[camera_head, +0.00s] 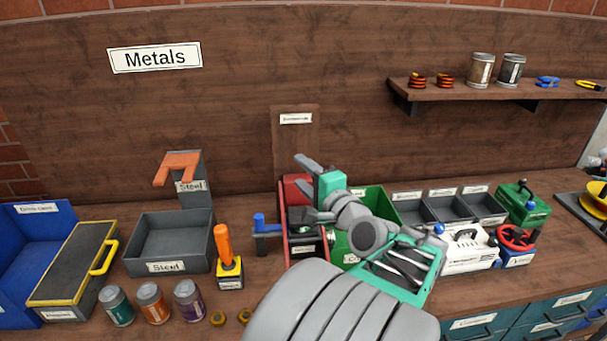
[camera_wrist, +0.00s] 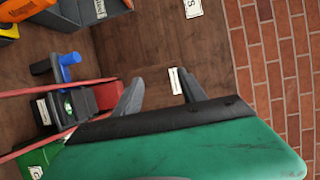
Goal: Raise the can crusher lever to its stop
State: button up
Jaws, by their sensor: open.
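What looks like the can crusher is a red frame (camera_head: 284,215) with a dark block, in the middle of the bench. In the wrist view its long red bars (camera_wrist: 45,89) run along the left. A dark grey lever with a blue grip (camera_head: 259,222) sticks out on its left side; the blue grip also shows in the wrist view (camera_wrist: 69,62). My gripper (camera_head: 305,190) is open and empty, above and right of the lever, apart from it. Its two grey fingers show in the wrist view (camera_wrist: 160,88). My arm hides the crusher's right side.
A grey steel bin (camera_head: 170,243) and an orange-handled lever device (camera_head: 227,258) stand to the left. Several cans (camera_head: 153,303) stand in front. A green bin (camera_head: 376,205) is behind my arm. A labelled upright board (camera_head: 296,145) rises behind the crusher.

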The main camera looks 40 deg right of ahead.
jog(key=b+v, duration=0.5)
jog(key=v, duration=0.2)
jog(key=shift+s, duration=0.3)
jog(key=shift+a, duration=0.1)
jog(key=shift+c, duration=0.4)
